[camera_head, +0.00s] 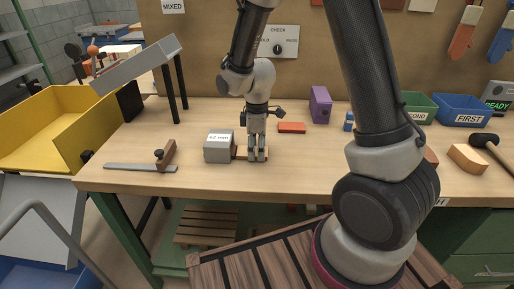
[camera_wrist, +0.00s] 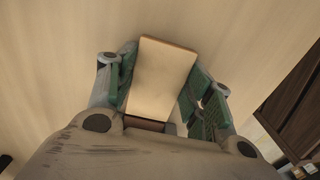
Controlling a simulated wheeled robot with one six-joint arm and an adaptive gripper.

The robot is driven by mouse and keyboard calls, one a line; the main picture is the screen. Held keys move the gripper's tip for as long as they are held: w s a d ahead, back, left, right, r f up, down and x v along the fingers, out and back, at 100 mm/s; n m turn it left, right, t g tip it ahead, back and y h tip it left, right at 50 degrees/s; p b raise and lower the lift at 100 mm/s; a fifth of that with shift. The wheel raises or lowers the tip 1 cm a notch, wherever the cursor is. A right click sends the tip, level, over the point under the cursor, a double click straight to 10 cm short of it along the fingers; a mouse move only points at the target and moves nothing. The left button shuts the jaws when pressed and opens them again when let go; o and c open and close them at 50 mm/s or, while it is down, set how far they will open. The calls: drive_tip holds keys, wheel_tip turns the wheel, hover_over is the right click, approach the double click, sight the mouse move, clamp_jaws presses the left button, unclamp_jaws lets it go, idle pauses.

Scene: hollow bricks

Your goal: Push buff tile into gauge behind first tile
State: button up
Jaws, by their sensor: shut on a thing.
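The buff tile (camera_wrist: 162,75) lies between the green-padded fingers of my gripper (camera_wrist: 160,95) in the wrist view. My gripper is shut on it, with the tile's far end sticking out past the fingers. In the head view my gripper (camera_head: 257,156) points down, low over the workbench. The grey box-shaped gauge (camera_head: 218,149), with a white label on top, stands just left of it. A buff strip (camera_head: 240,153) shows between the gauge and my fingers. I cannot tell whether the held tile is inside the gauge. No first tile can be made out inside the gauge.
An orange tile (camera_head: 291,127) lies right of my gripper, with a purple block (camera_head: 320,105) behind. A wood-handled metal tool (camera_head: 145,166) lies left. A green bin (camera_head: 417,107), a blue bin (camera_head: 462,110) and a tan block (camera_head: 467,157) are right. The bench front is clear.

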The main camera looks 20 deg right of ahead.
sight(244, 150)
drive_tip(key=shift+w+a+f, duration=0.1)
drive_tip(key=shift+w+a, duration=0.1)
drive_tip(key=shift+a, duration=0.45)
drive_tip(key=shift+w+a, duration=0.1)
drive_tip(key=shift+a, duration=0.05)
idle(0.4)
drive_tip(key=shift+w+a, duration=0.25)
drive_tip(key=shift+a, duration=0.35)
drive_tip(key=shift+w+a, duration=0.25)
drive_tip(key=shift+a, duration=0.35)
drive_tip(key=shift+s+f, duration=0.1)
drive_tip(key=shift+f, duration=0.2)
idle(0.5)
drive_tip(key=o, duration=1.1)
drive_tip(key=o, duration=0.5)
